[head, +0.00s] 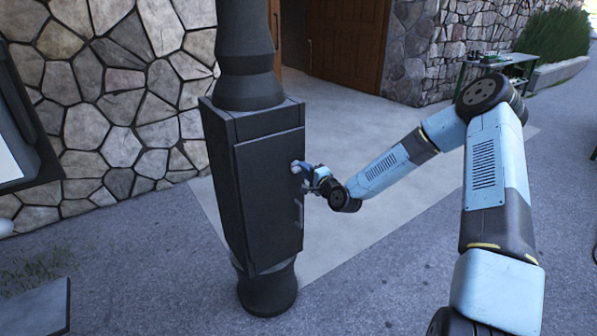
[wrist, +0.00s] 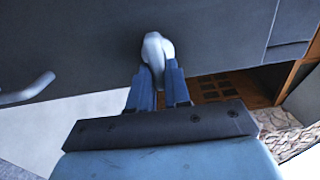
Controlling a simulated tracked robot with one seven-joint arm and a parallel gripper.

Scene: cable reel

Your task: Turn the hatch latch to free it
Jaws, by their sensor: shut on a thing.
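The hatch (head: 268,200) is a dark grey door on the front of a dark box on a post, and it looks closed in the head view. The latch (wrist: 157,50) is a small pale grey knob or lever on the hatch face. In the head view the latch sits at the hatch's right edge, small and partly hidden by my gripper (head: 312,175). In the wrist view my gripper (wrist: 160,78) has its two blue fingers shut on the latch. The fingertips cover the latch's lower part, so its exact angle is hard to tell.
A pale curved handle (wrist: 27,90) stands out from the hatch at the left of the wrist view. A stone wall (head: 110,110) stands behind the post. A green table (head: 497,68) is at the back right. The paved floor (head: 380,240) beside the post is clear.

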